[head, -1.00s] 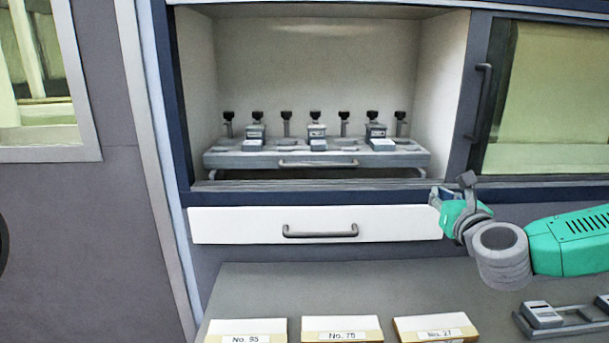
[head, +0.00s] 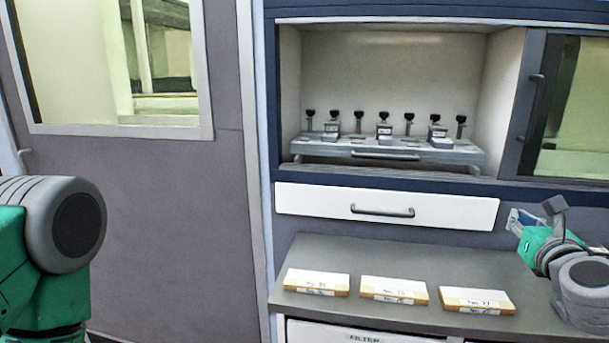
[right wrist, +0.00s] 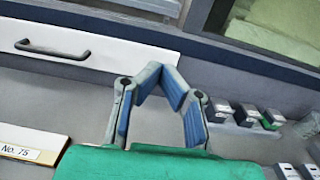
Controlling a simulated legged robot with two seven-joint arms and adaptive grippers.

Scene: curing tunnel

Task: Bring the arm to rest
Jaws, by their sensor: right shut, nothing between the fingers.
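My right gripper (head: 520,222) is above the right part of the counter, in front of the cabinet and just right of the white drawer. In the right wrist view its blue-padded fingers (right wrist: 173,90) come together at the tips with nothing between them. It is shut and empty and touches nothing that I can see. A green and grey link of my left arm (head: 60,235) shows at the left edge of the head view. My left gripper is out of view.
An open chamber holds a grey rack (head: 395,150) with several black knobs and grey blocks. The white drawer (head: 385,207) below it is shut. Three labelled boxes (head: 393,290) lie on the counter (head: 420,255). Small grey devices (right wrist: 245,115) stand right of my right gripper.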

